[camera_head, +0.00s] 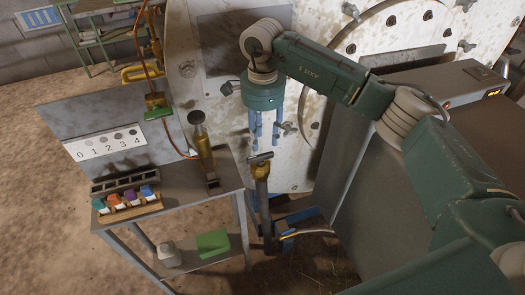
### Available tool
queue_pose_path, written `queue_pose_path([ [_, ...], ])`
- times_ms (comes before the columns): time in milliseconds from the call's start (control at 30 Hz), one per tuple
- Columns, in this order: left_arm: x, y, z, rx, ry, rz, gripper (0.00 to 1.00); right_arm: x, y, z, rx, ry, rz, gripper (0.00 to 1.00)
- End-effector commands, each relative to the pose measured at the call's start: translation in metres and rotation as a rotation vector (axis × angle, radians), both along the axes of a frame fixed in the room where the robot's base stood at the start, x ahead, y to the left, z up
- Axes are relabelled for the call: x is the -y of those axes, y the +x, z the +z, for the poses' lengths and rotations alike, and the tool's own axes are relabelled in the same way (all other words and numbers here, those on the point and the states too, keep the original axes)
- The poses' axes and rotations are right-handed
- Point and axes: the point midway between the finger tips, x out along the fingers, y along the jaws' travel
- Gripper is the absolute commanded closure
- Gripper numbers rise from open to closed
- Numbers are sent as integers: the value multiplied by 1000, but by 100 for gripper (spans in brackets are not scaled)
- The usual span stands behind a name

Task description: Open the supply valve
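An upright dark pipe with a brass-coloured valve body (262,171) and a grey crossbar handle (260,158) on top stands just right of the metal table; it looks like the supply valve. The handle lies roughly crosswise. My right gripper (265,146) points down just above this handle. Its blue fingers are apart with nothing between them, and a small gap seems to separate them from the handle. My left gripper is not in view.
The metal table (220,184) at left carries a brass cylinder (204,150) and a rack (129,210) of coloured vials. A numbered card (105,144) is on its back panel. A green box (213,243) sits on the lower shelf. A large pale still wall stands behind my gripper.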

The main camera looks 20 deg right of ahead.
Motion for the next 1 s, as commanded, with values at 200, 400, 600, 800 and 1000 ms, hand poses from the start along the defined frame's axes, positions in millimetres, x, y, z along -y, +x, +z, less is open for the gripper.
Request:
queue_pose_path([
  [200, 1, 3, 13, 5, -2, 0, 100, -1, -1, -41, -3, 2, 0, 63],
  [400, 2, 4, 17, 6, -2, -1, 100, -1, -1, -64, -2, 3, 1, 63],
  [600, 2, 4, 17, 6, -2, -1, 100, -2, 0, -70, 1, 4, 2, 63],
  [800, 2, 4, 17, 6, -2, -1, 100, -1, 0, -70, 1, 4, 1, 69],
  [1000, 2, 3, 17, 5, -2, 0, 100, -1, 0, -70, 1, 4, 1, 100],
])
